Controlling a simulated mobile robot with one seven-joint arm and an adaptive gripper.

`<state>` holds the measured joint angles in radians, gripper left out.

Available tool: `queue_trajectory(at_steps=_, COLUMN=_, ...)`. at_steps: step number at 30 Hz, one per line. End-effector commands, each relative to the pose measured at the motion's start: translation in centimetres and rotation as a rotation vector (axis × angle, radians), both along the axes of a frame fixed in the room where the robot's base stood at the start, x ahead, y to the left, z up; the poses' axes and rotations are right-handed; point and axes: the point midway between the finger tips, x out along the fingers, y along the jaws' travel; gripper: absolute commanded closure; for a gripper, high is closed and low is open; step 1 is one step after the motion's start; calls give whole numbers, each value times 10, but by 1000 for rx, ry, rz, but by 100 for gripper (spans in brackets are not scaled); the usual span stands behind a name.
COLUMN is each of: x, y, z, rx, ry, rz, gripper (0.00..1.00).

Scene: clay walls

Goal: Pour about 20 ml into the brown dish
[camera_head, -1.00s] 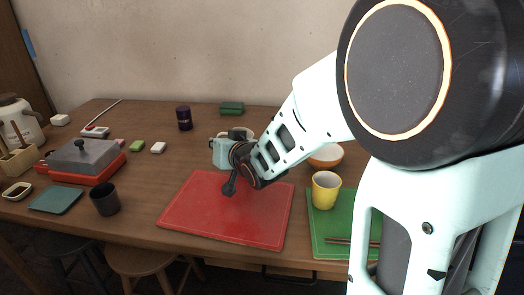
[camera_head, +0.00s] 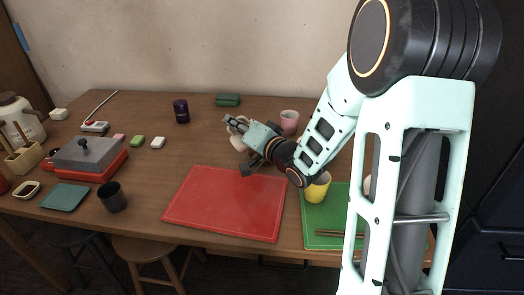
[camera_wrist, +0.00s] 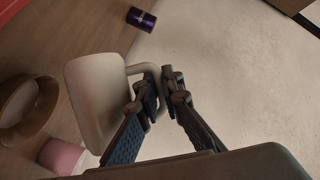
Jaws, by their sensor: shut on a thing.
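My gripper (camera_wrist: 160,97) is shut on the handle of a cream jug (camera_wrist: 95,95). The jug also shows in the head view (camera_head: 236,138), partly behind my gripper (camera_head: 243,146), held over the back middle of the table. I cannot tell its exact tilt, and its contents are hidden. A brown round dish (camera_wrist: 12,128) with a raised rim shows at the left of the wrist view, apart from the jug. In the head view I cannot make out the brown dish; my arm covers that area.
A pink cup (camera_head: 289,121) stands behind my arm, near the dish. A yellow mug (camera_head: 317,190) is at the green board (camera_head: 325,215). The red board (camera_head: 225,205) is bare. A purple can (camera_head: 181,111) and green box (camera_head: 228,100) stand at the back. A dark cup (camera_head: 112,197) is front left.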

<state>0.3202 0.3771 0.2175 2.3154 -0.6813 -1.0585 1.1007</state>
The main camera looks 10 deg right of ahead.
Motion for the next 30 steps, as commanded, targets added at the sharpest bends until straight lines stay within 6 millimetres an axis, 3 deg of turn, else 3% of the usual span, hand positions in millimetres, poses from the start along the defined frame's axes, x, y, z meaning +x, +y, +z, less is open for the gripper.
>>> queue_trajectory(at_steps=24, x=1, y=-11, z=-8, rx=200, ry=6, rz=1, gripper=100)
queue_trajectory(at_steps=30, x=1, y=-15, z=-3, rx=254, ry=8, rz=0, gripper=100)
